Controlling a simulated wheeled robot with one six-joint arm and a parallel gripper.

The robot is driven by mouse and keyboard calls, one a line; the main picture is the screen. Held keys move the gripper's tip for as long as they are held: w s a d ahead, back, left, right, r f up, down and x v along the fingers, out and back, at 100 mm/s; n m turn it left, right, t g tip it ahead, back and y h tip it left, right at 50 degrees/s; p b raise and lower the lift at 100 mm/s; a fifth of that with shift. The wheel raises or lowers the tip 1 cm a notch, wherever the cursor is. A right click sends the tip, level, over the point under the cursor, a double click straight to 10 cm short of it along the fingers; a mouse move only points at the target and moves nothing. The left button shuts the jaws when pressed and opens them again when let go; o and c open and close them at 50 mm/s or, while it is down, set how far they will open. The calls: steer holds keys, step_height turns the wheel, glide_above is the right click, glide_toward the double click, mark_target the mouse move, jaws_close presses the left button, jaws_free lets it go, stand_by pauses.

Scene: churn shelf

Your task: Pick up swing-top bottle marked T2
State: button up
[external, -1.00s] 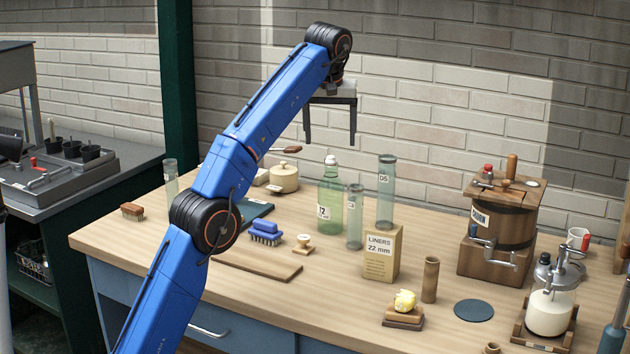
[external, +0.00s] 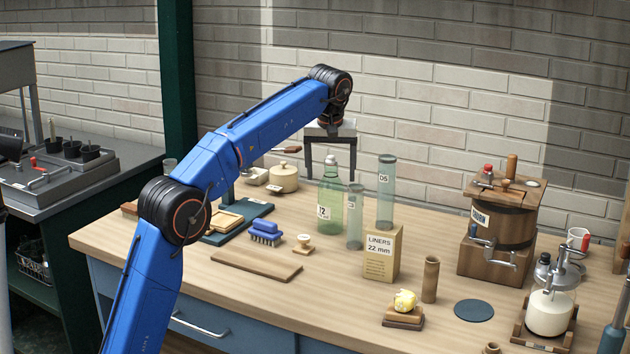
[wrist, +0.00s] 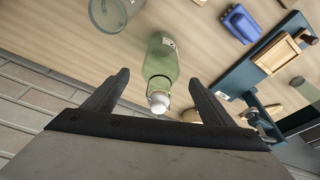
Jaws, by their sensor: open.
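The green glass swing-top bottle marked T2 (external: 329,208) stands upright on the wooden bench, with a white stopper on top. My gripper (external: 331,176) is open and points down at the bottle's upper part. In the external view its fingers show behind or around the bottle's neck; the exact depth is hard to tell. In the wrist view the bottle (wrist: 162,58) lies between and beyond the two open fingers (wrist: 160,82), with its white stopper nearest. No contact with the fingers shows.
A clear cylinder (external: 355,220) stands close right of the bottle, and a taller one (external: 386,190) is on the liners box (external: 381,255). A lidded crock (external: 284,178) is at left, a blue brush (external: 266,232) in front. The brick wall (external: 430,110) is behind.

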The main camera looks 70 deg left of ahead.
mark_target(331, 186)
steer(key=shift+x, duration=2.8)
steer(key=c, duration=1.8)
steer(key=shift+r, duration=0.1)
